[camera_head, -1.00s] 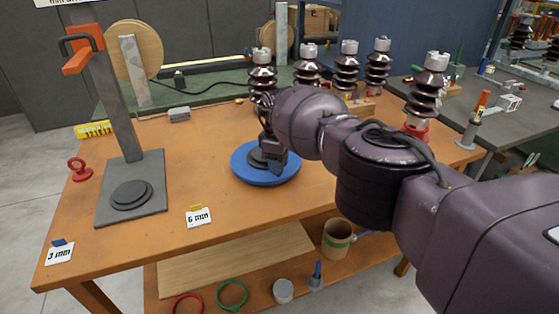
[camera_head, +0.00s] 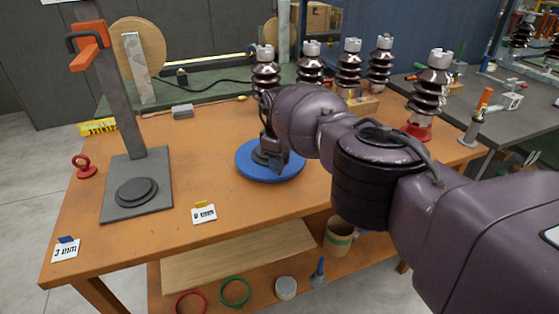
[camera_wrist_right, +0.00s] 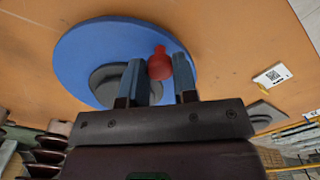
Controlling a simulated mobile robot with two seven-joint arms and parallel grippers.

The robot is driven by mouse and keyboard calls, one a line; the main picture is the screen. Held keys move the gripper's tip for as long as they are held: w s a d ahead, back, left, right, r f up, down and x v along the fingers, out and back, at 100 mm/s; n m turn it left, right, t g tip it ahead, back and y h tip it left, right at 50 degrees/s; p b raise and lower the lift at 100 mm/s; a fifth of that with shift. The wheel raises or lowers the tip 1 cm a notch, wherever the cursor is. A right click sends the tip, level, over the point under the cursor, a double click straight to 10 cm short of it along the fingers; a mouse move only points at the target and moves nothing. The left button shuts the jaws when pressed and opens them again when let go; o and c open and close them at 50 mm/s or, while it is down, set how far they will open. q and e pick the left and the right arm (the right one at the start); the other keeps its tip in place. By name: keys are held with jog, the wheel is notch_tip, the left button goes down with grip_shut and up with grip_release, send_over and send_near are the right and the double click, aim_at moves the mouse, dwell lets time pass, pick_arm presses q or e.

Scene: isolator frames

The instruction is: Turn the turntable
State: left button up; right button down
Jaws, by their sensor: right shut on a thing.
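The turntable (camera_head: 292,171) is a blue round disc with a dark grey hub, lying flat on the orange-brown workbench. It fills much of the upper left in the right wrist view (camera_wrist_right: 75,55). A red knob (camera_wrist_right: 159,66) stands up from it, between the two fingers of my right gripper (camera_wrist_right: 160,77). My right gripper is shut on this knob. In the head view my right gripper (camera_head: 274,156) is over the disc and hides part of the hub; the knob does not show there. My left gripper is in neither view.
A grey stand (camera_head: 125,110) with an orange clamp is at the left of the bench (camera_head: 210,175). A label card (camera_head: 204,214) lies in front of the turntable. Several brown insulators stand behind and right, one on a red base (camera_head: 416,132).

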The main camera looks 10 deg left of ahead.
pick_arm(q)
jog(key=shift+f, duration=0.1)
pick_arm(e)
jog(key=shift+f, duration=0.1)
jog(key=c, duration=1.1)
grip_release()
jog(key=shift+o, duration=1)
jog(key=shift+r, duration=0.35)
pick_arm(q)
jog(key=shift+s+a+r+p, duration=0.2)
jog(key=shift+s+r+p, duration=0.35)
jog(key=shift+p, duration=0.7)
pick_arm(e)
notch_tip(320, 180, up, 10)
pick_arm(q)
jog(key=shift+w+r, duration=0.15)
